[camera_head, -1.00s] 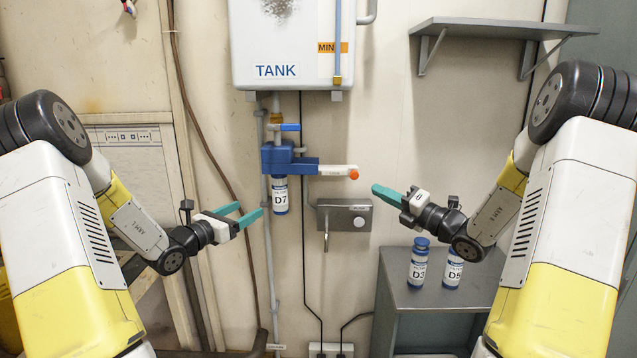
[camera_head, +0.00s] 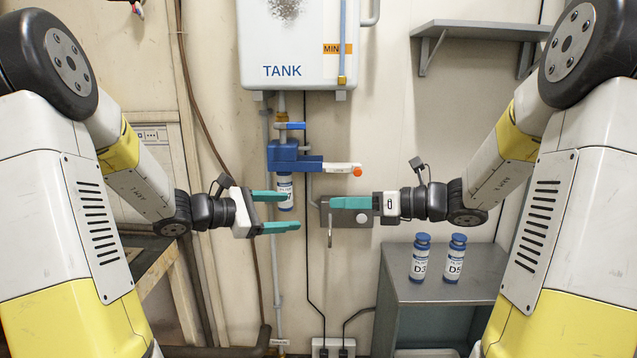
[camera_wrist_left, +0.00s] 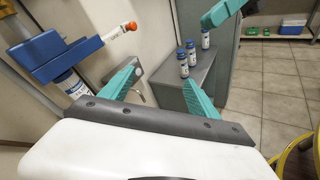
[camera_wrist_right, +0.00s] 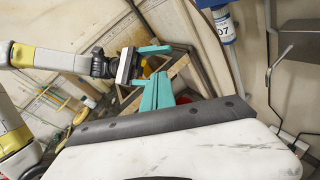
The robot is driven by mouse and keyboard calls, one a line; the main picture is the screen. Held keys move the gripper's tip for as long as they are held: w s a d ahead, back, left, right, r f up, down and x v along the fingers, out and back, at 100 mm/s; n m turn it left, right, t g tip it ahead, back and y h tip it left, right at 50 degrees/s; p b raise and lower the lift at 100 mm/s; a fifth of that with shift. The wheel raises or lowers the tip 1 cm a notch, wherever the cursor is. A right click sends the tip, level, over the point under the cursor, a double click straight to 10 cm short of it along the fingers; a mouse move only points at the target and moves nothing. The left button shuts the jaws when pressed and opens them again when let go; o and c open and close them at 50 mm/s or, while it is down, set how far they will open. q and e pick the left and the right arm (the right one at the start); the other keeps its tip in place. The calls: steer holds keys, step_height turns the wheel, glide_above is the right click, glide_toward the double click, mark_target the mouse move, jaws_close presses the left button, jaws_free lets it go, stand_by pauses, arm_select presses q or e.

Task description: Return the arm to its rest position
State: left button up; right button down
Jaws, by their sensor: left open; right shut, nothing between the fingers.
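My left gripper (camera_head: 291,210) is open and empty, pointing right, with its teal fingers apart, level with bottle D7 (camera_head: 285,183). One finger overlaps part of D7 in the head view; D7 hangs in the blue holder (camera_head: 290,158) under the tank. My right gripper (camera_head: 334,203) is shut and empty, pointing left, in front of the wall plate (camera_head: 360,218). The two grippers face each other with a gap between them. The left wrist view shows my right gripper's teal fingers (camera_wrist_left: 222,12) at the top. The right wrist view shows my left gripper (camera_wrist_right: 152,49) open.
Bottles D3 (camera_head: 420,259) and D5 (camera_head: 455,259) stand upright on the grey cabinet (camera_head: 400,293) at the right. The tank (camera_head: 292,45) and an empty-looking wall shelf (camera_head: 485,30) are above. The orange-tipped white handle (camera_head: 342,168) sticks out from the holder just above my right fingers.

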arm_select(q)
steer(key=s+d+r+m+g+y, duration=0.1)
steer(key=s+d+m+g+y, duration=0.15)
steer(key=s+m, duration=0.45)
steer(key=s+d+r+m+g+y, duration=0.1)
steer(key=s+m+g+y, duration=0.2)
steer(key=s, duration=0.6)
arm_select(e)
steer(key=s+a+f+n+g+h, duration=0.15)
steer(key=s+n+g+h, duration=0.35)
steer(key=s+n, duration=0.9)
arm_select(q)
steer(key=s+a+r+m+t+y, duration=0.1)
steer(key=s+a+m+t+y, duration=0.2)
steer(key=s+a+m+y, duration=0.2)
steer(key=s+a+m, duration=0.3)
steer(key=a+m, duration=0.1)
steer(key=shift+s+r+m, duration=0.3)
steer(key=shift+s+r, duration=0.1)
arm_select(e)
steer(key=s+d+r+n+t+h, duration=0.1)
steer(key=s+d+n+t+h, duration=0.3)
steer(key=d+n, duration=0.6)
steer(key=s+n+h, duration=0.2)
steer(key=n+h, duration=0.1)
steer(key=shift+d+t, duration=0.15)
steer(key=shift+t, duration=0.25)
arm_select(q)
steer(key=shift+a+t, duration=0.1)
steer(key=shift+t, duration=0.15)
